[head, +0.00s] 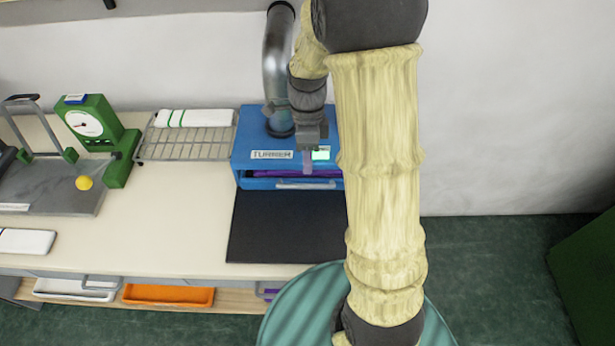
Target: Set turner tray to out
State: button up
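The turner (249,139) is a blue box with a name label, at the back of the bench. My arm hides the turner's right side.
A dark mat (275,228) lies clear in front of the turner. A metal pipe (276,65) rises from its top. To the left are a wire rack (185,145) with a white folded piece, a green dial device (98,128) and a grey plate (50,190) with a yellow ball.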

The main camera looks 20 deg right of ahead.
jog(key=x, duration=0.7)
jog(key=shift+r, duration=0.1)
grip_shut()
